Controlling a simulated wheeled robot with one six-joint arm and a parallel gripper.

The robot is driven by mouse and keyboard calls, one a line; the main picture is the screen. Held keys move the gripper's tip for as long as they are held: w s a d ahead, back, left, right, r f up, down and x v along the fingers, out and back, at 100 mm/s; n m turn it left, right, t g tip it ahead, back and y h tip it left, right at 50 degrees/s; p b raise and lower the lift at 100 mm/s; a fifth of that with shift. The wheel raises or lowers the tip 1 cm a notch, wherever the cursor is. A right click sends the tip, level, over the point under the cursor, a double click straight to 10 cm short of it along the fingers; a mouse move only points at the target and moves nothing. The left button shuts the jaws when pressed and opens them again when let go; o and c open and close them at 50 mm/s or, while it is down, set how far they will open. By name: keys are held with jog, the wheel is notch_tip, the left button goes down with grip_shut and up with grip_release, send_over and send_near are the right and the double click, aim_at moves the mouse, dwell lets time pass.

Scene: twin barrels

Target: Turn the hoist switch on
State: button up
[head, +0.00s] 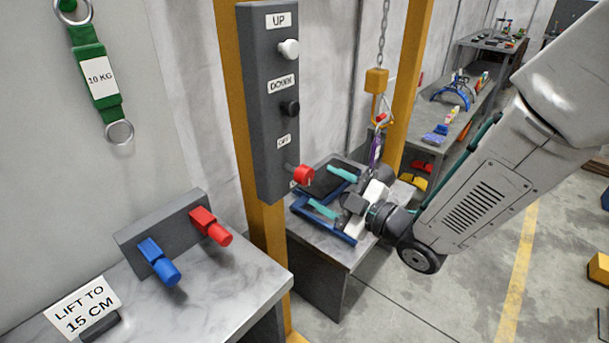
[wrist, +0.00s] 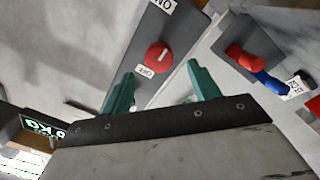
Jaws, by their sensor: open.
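The hoist switch is a red knob (head: 304,175) low on a tall dark control panel (head: 271,100). In the wrist view the red knob (wrist: 158,56) shows a pale mark on its face. An OFF label (wrist: 145,71) is beside it and an ON label (wrist: 162,6) is farther off at the top edge. My gripper (head: 332,192) is just right of the knob in the head view, with its two teal fingers spread. In the wrist view my gripper (wrist: 160,75) has one finger on each side of the knob in the picture; I see no contact.
The panel also has a white UP button (head: 289,48) and a black DOWN button (head: 290,108). A yellow post (head: 237,80) stands behind it. A blue-framed object (head: 325,222) is on the bench beyond my gripper. Red (head: 212,227) and blue (head: 159,262) handles project at lower left.

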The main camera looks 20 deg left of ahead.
aim_at(309, 178)
jog(key=x, duration=0.7)
jog(key=shift+w+a, duration=0.1)
jog(key=shift+c, duration=0.3)
jog(key=c, duration=0.9)
